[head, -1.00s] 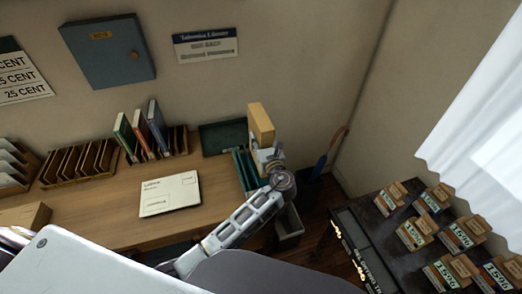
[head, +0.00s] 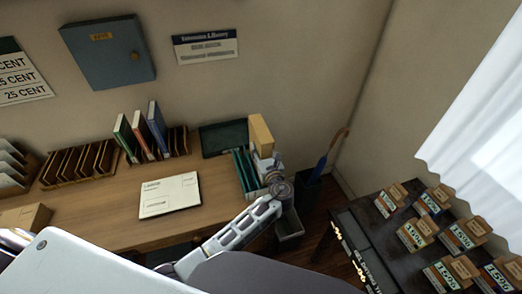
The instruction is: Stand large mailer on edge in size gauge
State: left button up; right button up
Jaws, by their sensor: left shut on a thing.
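The large mailer (head: 261,136) is a tan, upright slab at the right end of the desk. My left gripper (head: 268,165) is shut on its lower part. The size gauge appears to be the green slotted rack (head: 241,172) at the desk's right end. The mailer stands on edge at the rack's back right; its lower edge is hidden by the gripper and rack, so I cannot tell whether it rests in a slot. My right gripper is not in view.
A white printed card (head: 170,196) lies on the desk (head: 105,205). Books (head: 140,132) and brown slotted racks (head: 78,163) stand along the back. A dark green tray (head: 222,138) is behind the gauge. A grey bin (head: 289,228) and an umbrella holder (head: 308,190) stand right of the desk.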

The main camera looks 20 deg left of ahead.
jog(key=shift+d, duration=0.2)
pick_arm(q)
jog(key=o, duration=1)
jog(key=shift+f, duration=0.15)
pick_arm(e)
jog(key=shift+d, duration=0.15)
pick_arm(q)
jog(key=shift+s, duration=0.1)
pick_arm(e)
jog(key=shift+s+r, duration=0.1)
